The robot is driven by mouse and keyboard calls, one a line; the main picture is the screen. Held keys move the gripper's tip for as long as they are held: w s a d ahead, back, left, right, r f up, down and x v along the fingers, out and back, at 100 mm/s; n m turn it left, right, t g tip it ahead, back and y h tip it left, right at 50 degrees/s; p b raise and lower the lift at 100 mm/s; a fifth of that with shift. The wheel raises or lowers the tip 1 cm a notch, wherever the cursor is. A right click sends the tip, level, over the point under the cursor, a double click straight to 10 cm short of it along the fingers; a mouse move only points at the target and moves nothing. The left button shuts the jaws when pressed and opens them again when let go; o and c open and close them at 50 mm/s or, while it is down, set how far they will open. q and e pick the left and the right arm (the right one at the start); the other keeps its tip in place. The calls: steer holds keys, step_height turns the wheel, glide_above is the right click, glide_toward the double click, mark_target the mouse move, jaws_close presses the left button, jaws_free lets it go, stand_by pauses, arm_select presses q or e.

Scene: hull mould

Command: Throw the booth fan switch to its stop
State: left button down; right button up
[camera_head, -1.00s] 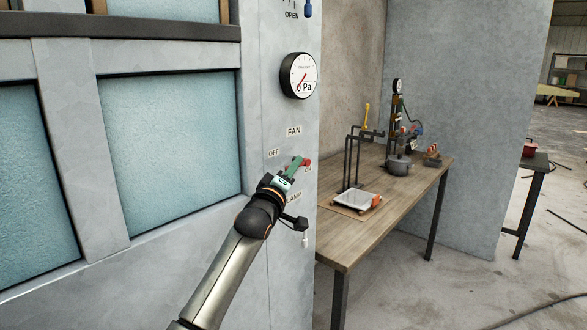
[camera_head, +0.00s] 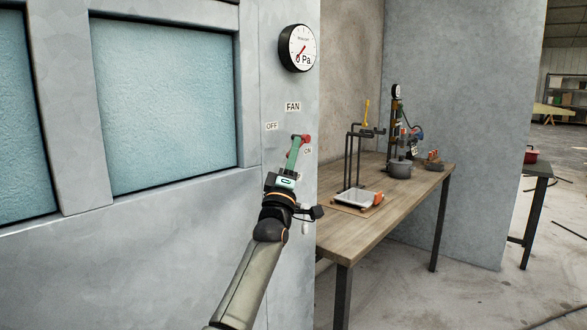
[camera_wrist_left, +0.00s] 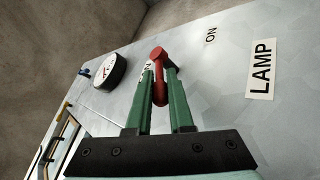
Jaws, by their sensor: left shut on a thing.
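The booth fan switch has a red handle (camera_head: 307,139) on the grey panel below the FAN label (camera_head: 293,106). It stands at the right, by the ON label (camera_head: 308,150); the OFF label (camera_head: 271,126) is to the left. My left gripper (camera_head: 300,140) reaches up to it, its green fingers shut on the red handle. In the left wrist view the red handle (camera_wrist_left: 158,54) sits between the two green fingertips (camera_wrist_left: 160,75). The fingers partly hide the switch. My right gripper is not in view.
A round gauge (camera_head: 299,48) reading 0 Pa is above the switch. A LAMP label (camera_wrist_left: 261,69) is on the same panel.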

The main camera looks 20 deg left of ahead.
arm_select(q)
steer(key=shift+w+f+n+t+y+b, duration=0.15)
steer(key=shift+f+n+t+y+b, duration=0.25)
steer(key=shift+b, duration=0.6)
steer(key=shift+r+y, duration=0.1)
steer(key=shift+y, duration=0.2)
steer(key=shift+n+b, duration=0.3)
steer(key=c, duration=0.8)
jaws_free()
steer(key=v, duration=1.2)
steer(key=shift+f, duration=0.25)
